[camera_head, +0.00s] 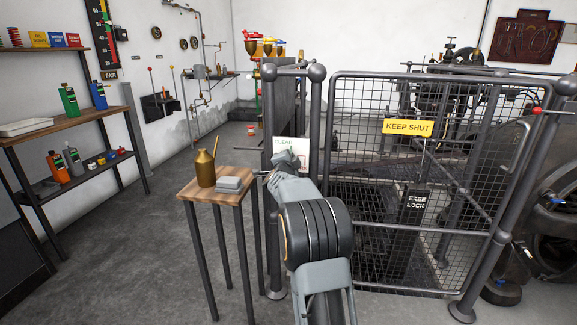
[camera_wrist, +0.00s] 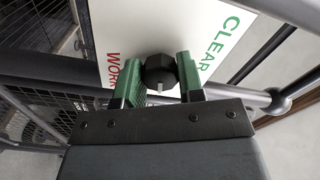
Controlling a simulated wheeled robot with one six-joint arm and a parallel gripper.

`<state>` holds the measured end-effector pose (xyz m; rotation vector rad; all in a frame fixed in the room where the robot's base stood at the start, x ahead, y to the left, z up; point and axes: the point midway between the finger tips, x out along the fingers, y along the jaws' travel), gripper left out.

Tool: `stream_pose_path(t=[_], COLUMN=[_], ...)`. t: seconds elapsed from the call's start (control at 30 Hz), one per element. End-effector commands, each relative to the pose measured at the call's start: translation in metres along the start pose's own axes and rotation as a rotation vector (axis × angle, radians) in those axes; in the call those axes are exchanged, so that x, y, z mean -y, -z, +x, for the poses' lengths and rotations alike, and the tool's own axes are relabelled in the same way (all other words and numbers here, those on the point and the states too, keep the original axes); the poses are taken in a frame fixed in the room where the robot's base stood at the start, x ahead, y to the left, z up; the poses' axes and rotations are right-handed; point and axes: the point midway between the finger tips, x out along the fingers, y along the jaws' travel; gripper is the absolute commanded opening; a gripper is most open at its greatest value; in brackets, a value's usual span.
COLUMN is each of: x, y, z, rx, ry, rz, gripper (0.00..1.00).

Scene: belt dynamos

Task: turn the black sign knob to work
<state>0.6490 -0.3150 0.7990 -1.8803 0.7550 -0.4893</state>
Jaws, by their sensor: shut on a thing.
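The white sign (camera_head: 293,144) hangs by the post left of the mesh gate, partly hidden by my arm. In the wrist view the sign (camera_wrist: 215,57) shows a green CLEAR on the right and a red WORK on the left, partly covered. The black sign knob (camera_wrist: 158,67) sits between them, with a short white mark at its lower edge in that view. My gripper (camera_wrist: 160,78) has its green fingers on both sides of the knob, shut on it. In the head view my gripper (camera_head: 283,165) hides the knob.
A small wooden table (camera_head: 200,188) with a brass oil can (camera_head: 205,168) and a grey folded stack (camera_head: 229,185) stands just left of my arm. The mesh gate (camera_head: 405,175) with a yellow KEEP SHUT plate (camera_head: 408,127) is close on the right. Floor at left is clear.

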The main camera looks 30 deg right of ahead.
Motion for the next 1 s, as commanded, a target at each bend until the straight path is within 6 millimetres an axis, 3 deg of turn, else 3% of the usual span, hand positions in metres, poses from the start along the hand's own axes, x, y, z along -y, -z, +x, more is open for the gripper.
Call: stream_pose_path(t=[0.4, 1.0], x=[0.0005, 0.0018], y=[0.0002, 0.0007], z=[0.0, 0.0001], rx=[-0.001, -0.001], ry=[0.002, 0.002], rz=[0.184, 0.216], gripper=[0.12, 0.12])
